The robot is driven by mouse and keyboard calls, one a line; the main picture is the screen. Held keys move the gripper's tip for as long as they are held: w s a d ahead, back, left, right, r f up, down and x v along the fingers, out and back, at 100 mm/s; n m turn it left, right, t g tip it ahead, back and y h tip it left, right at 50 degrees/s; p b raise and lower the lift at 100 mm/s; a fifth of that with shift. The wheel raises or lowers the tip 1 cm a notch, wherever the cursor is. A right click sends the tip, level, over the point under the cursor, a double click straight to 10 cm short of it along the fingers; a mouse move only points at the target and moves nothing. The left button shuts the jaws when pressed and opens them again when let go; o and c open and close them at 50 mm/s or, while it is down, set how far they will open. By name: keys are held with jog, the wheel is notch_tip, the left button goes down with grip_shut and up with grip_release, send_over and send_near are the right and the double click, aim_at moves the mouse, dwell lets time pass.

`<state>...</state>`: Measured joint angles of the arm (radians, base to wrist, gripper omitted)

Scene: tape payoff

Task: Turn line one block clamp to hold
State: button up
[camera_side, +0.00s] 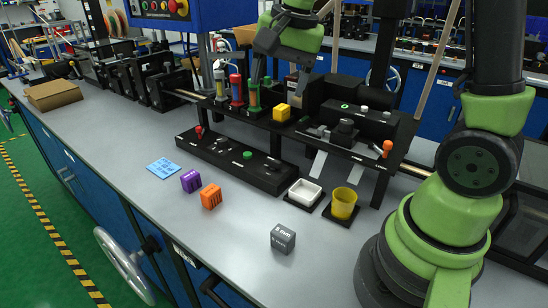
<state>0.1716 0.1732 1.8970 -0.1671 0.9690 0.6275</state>
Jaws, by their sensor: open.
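My gripper (278,77) is at the top middle, over the raised black shelf (238,113). It is open, with its dark fingers pointing down near the upright colored cylinders; the fingertips are hard to make out against the dark parts. A low black control panel (255,172) in front of the shelf bears a red-topped lever (199,130), a dark knob and a green button (247,155). An orange-topped lever (387,147) stands at the shelf's right end. The labels are too small to read, so I cannot tell which control is the line one block clamp, or its setting.
A yellow block (281,112) sits on the shelf. On the grey bench are a blue plate (163,168), a purple block (190,181), an orange block (211,196), a dark grey block (283,239), a white tray (304,193) and a yellow cup (343,203). The front bench is otherwise clear.

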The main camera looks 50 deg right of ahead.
aim_at(274, 160)
jog(key=w+d+f+m+g, duration=0.1)
jog(key=d+f, duration=0.1)
jog(key=f, duration=0.5)
jog(key=w+d+f+m+g, duration=0.1)
jog(key=w+d+f+m, duration=0.1)
jog(key=f, duration=0.5)
jog(key=w+d+f+m, duration=0.2)
jog(key=f, duration=0.6)
jog(key=shift+w+g, duration=0.25)
jog(key=shift+g, duration=0.15)
jog(key=shift+c, duration=0.2)
